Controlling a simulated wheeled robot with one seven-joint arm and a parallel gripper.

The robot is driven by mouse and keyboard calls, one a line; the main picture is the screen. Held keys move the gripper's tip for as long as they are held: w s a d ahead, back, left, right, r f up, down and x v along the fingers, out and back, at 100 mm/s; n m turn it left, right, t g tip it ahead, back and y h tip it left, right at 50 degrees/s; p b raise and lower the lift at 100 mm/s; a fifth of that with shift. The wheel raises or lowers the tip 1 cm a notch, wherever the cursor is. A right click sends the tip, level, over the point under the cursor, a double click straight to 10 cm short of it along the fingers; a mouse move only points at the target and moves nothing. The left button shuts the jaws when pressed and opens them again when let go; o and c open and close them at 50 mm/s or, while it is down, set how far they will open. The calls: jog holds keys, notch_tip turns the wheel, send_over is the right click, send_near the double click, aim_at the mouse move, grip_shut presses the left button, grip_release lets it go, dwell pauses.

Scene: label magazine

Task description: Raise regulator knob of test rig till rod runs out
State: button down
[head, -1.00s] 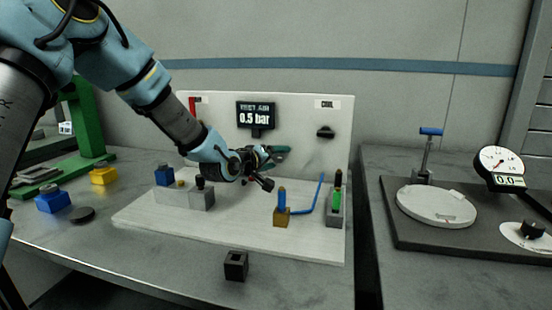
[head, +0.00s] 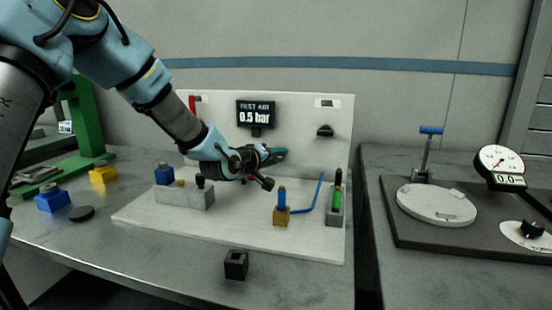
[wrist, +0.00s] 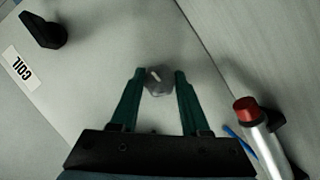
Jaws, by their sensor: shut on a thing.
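The regulator knob is a small grey knob with a pale pointer line (wrist: 158,80), seen in the wrist view. My gripper (wrist: 159,72) has its two green fingers on either side of the knob and is shut on it. In the head view my gripper (head: 280,154) is at the white upright panel of the test rig (head: 300,130), and it hides the knob. The display (head: 255,115) reads TEST AIR 0.5 bar. In the wrist view a silver cylinder with a red end (wrist: 247,108) lies to the right of the fingers; I cannot tell any rod's position.
Below stand a brass block with a blue plug (head: 281,215), a blue hose (head: 311,205) and a grey block (head: 185,196). A black cube (head: 236,265) sits at the front.

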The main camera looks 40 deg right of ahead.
jog(key=shift+s+f+m+y+b, duration=0.1)
jog(key=shift+m+y+b, duration=0.2)
jog(key=shift+m+b, duration=0.3)
jog(key=shift+m+t+b, duration=0.3)
jog(key=shift+m, duration=0.2)
jog(key=shift+c, duration=1.9)
grip_release()
jog(key=b+v, duration=0.1)
jog(key=v, duration=0.9)
jog(key=shift+a+r, duration=0.3)
jog(key=shift+r, duration=0.1)
jog(key=shift+s, duration=0.1)
